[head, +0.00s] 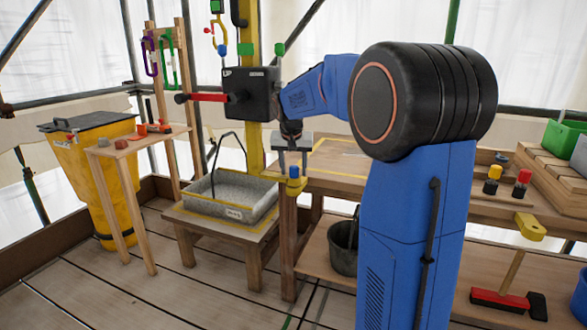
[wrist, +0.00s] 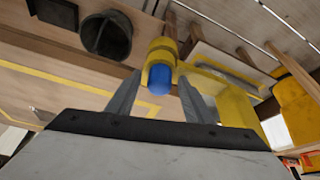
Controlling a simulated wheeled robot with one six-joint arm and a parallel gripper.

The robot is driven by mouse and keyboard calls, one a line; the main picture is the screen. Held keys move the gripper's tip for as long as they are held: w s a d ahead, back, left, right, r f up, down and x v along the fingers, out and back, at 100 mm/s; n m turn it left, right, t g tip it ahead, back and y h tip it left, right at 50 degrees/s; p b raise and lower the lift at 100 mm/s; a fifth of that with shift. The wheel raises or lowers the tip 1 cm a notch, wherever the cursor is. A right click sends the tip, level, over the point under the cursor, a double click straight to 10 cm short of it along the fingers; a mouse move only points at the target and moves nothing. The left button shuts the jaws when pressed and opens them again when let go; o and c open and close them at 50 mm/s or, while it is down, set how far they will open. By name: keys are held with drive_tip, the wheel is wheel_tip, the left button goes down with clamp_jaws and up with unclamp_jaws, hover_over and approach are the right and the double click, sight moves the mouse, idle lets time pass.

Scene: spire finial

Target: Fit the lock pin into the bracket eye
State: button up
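A yellow tab with a hole (head: 530,228), perhaps the bracket eye, sticks out from the bench's front edge at right.
Yellow-topped (head: 493,178) and red-topped (head: 523,182) pieces stand on the bench at right. A grey tray (head: 230,205) sits on a low table beside the yellow mast (head: 254,140). A black box with a red handle (head: 248,93) is on the mast. A bucket (head: 344,250) is below.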

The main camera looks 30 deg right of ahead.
drive_tip(key=v, duration=1.7)
drive_tip(key=shift+r, duration=0.2)
drive_tip(key=shift+a, duration=0.1)
drive_tip(key=s+a+f+n+y, duration=0.1)
drive_tip(key=s+a+f, duration=0.3)
drive_tip(key=s+f, duration=0.4)
drive_tip(key=s+a+f+n, duration=0.4)
drive_tip(key=s+f, duration=0.4)
drive_tip(key=s, duration=0.7)
drive_tip(key=s+a+f+n+t+y, duration=0.1)
drive_tip(key=s+a+f+n, duration=0.1)
drive_tip(key=s+a+f, duration=0.4)
drive_tip(key=s+f, duration=0.2)
drive_tip(key=s, duration=0.3)
drive_tip(key=shift+s+a+f+y, duration=0.2)
drive_tip(key=shift+f+y, duration=0.1)
drive_tip(key=shift+f, duration=0.05)
